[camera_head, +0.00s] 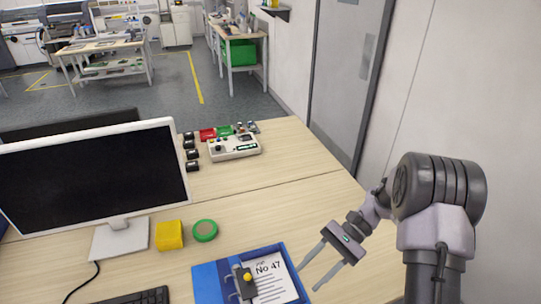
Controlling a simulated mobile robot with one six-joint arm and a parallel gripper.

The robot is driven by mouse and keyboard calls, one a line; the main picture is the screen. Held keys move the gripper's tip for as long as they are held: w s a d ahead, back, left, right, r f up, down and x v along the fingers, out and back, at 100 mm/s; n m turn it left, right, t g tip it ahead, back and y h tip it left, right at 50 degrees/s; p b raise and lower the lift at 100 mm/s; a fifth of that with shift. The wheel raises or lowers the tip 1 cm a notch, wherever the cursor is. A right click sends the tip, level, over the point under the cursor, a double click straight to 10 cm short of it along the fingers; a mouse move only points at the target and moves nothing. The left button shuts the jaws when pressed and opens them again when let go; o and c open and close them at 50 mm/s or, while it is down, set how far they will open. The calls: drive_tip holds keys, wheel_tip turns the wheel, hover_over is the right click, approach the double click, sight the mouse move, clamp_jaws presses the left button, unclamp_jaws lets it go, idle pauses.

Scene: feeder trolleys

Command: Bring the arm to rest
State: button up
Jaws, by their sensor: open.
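My gripper (307,278) shows at the lower middle right of the head view, at the end of my grey arm. Its two thin fingers are apart, with nothing between them. They point down and to the left, beside the right edge of a blue folder (208,277) on the desk. The picture does not clearly show whether the fingertips touch the folder or hang above the desk. My arm is bent at the right side of the view, in front of the pale wall.
The wooden desk (310,197) holds a monitor (95,170), a yellow block (169,236), a green tape roll (205,230), a keyboard (140,298) and a white control box (234,147). Its middle right is clear. A grey door (345,70) stands behind.

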drive_tip(key=s+r+n+t+h, duration=0.1)
drive_tip(key=s+r+t+h, duration=0.3)
drive_tip(key=r, duration=0.6)
drive_tip(key=s+r+n+t+h, duration=0.2)
drive_tip(key=s+r+t+h, duration=0.2)
drive_tip(key=s+r+t, duration=0.4)
drive_tip(key=shift+s+r+n, duration=0.3)
drive_tip(key=shift+s+r, duration=0.55)
drive_tip(key=shift+s, duration=0.55)
